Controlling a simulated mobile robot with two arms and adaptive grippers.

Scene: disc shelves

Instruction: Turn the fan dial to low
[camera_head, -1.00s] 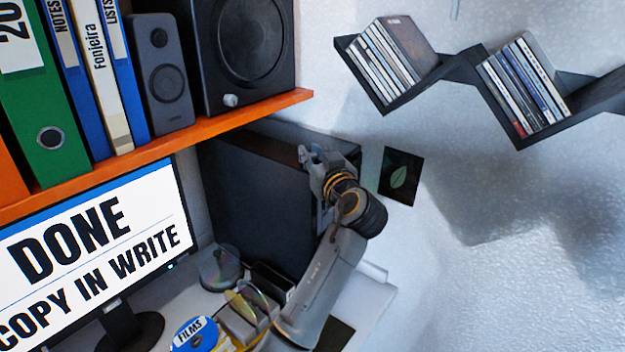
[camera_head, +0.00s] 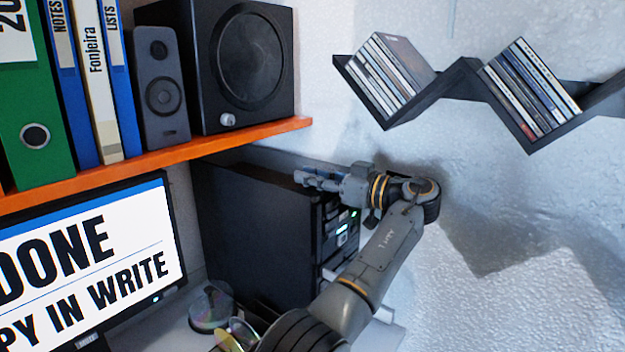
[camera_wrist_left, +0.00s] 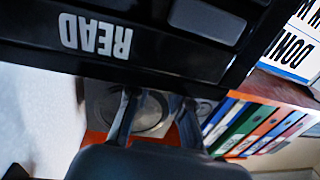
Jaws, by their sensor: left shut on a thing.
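The black computer tower (camera_head: 255,235) stands under the orange shelf, its front facing right with a small lit green display (camera_head: 343,236). My left gripper (camera_head: 308,178) reaches in from the right, level, at the tower's upper front edge. The left wrist view shows its two fingers (camera_wrist_left: 155,105) against the dark tower front, next to an upside-down READ label (camera_wrist_left: 95,36). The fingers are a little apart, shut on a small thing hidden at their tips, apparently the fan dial. I cannot see the dial or its setting. My right gripper is not in view.
The orange shelf (camera_head: 190,150) with binders and a large speaker (camera_head: 245,60) hangs just above the tower. The monitor (camera_head: 90,260) is at left. A disc stack (camera_head: 212,306) stands in front of the tower. Black disc shelves (camera_head: 455,82) are on the right wall.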

